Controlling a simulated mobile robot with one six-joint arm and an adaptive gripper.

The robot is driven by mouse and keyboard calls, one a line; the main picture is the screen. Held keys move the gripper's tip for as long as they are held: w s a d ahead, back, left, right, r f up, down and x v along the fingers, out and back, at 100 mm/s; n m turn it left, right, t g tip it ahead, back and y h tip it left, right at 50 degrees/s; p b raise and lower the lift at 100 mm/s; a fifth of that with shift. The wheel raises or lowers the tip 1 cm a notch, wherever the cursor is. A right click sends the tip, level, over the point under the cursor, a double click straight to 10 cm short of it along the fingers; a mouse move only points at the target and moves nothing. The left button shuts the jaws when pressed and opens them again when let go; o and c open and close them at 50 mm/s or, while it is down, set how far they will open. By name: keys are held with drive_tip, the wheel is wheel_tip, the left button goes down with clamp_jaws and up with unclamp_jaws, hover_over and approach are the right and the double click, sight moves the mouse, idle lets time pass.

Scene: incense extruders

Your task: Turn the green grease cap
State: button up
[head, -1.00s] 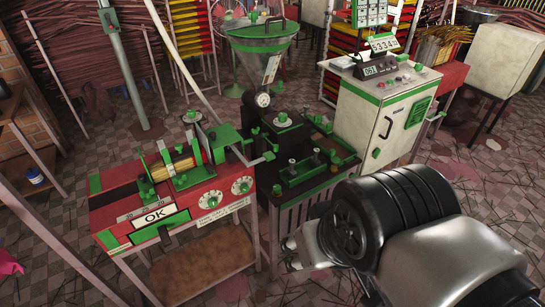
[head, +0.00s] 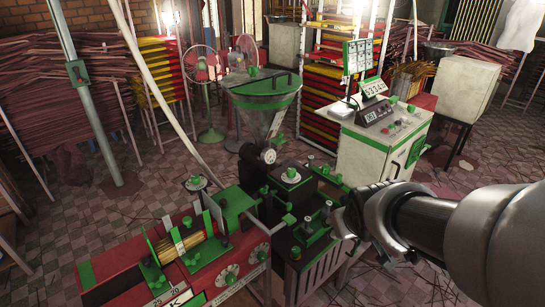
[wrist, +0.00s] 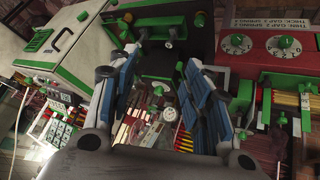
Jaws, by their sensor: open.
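Several green caps and knobs stand on the machines, and I cannot tell for sure which is the grease cap. One green cap (head: 291,173) sits on a pale disc on top of the black machine (head: 310,185). Another green knob (head: 195,180) tops a pale disc behind the red machine. My gripper (head: 345,222) is at the right side of the black machine in the head view. In the wrist view my gripper (wrist: 160,62) is open, its blue-padded fingers apart. Nothing is held between them. Green fittings lie beyond the fingertips.
A green-rimmed hopper (head: 262,100) rises behind the black machine. The red machine (head: 190,265) with dials stands at front left. A white cabinet (head: 375,145) with a control panel stands at right. Racks and fans (head: 203,65) fill the back. Open tiled floor lies at left.

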drive_tip(key=w+d+f+n+t+p, duration=0.1)
drive_tip(key=w+d+f+n+t, duration=0.15)
drive_tip(key=w+f, duration=0.6)
drive_tip(key=m+t+y+p, duration=0.2)
drive_tip(key=t+y+p, duration=0.35)
drive_tip(key=t, duration=0.25)
approach(297, 254)
drive_tip(key=b+x, duration=0.6)
drive_tip(key=x, duration=0.5)
drive_tip(key=shift+w+f, duration=0.15)
drive_tip(key=shift+w, duration=0.05)
clamp_jaws()
